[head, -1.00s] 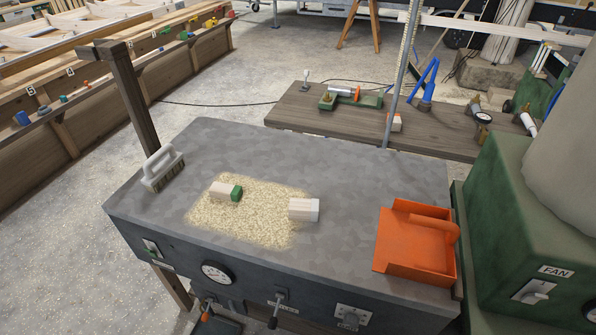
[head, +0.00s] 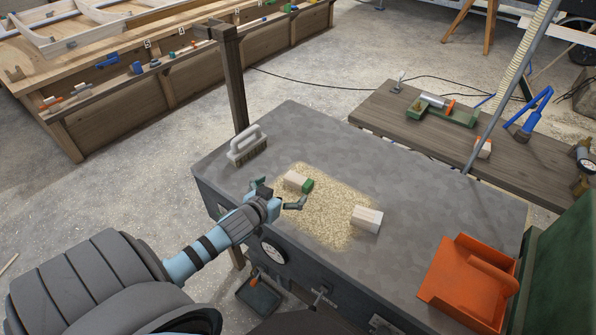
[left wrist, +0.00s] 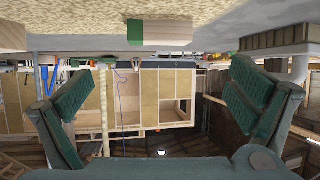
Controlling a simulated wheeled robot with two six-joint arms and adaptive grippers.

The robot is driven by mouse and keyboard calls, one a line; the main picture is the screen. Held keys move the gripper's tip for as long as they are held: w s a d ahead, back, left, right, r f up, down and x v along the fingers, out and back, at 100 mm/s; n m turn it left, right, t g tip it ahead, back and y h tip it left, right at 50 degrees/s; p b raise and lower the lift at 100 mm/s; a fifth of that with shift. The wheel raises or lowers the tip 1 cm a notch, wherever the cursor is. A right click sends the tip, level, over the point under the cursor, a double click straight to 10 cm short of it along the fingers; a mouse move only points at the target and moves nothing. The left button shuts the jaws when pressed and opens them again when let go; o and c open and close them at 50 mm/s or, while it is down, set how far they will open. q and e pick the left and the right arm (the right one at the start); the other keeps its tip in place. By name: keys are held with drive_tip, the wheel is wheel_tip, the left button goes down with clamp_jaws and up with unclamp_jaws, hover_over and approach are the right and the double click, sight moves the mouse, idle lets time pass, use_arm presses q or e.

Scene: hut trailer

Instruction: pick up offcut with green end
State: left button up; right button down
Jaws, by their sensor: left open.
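The offcut with the green end (head: 297,181) is a small pale wood block lying on sawdust on the grey bench top. Its green end points right in the head view. It also shows at the top of the left wrist view (left wrist: 165,33), beyond the fingertips. My left gripper (head: 280,194) is open and empty at the near side of this offcut, with its fingers spread. Both fingers show apart in the left wrist view (left wrist: 165,88). A plain offcut (head: 367,219) lies to the right on the sawdust. My right gripper is not in view.
A brush (head: 247,147) stands on the bench's left side, close to a wooden post (head: 233,80). An orange dustpan (head: 468,282) lies at the bench's right. The grey bench top (head: 420,190) is clear behind the sawdust (head: 325,215).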

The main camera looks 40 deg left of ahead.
sight(298, 180)
use_arm(q)
drive_tip(key=b+x, duration=0.1)
drive_tip(key=x, duration=0.3)
drive_tip(key=b+x, duration=0.2)
drive_tip(key=x, duration=0.1)
drive_tip(key=b+x, duration=0.1)
drive_tip(key=x, duration=0.3)
drive_tip(key=shift+w+f, duration=0.1)
drive_tip(key=shift+f, duration=0.35)
drive_tip(key=shift+w+a, duration=0.1)
drive_tip(key=shift+w, duration=0.05)
drive_tip(key=shift+r, duration=0.1)
drive_tip(key=shift+c, duration=0.6)
drive_tip(key=c, duration=1.1)
drive_tip(key=shift+r, duration=0.15)
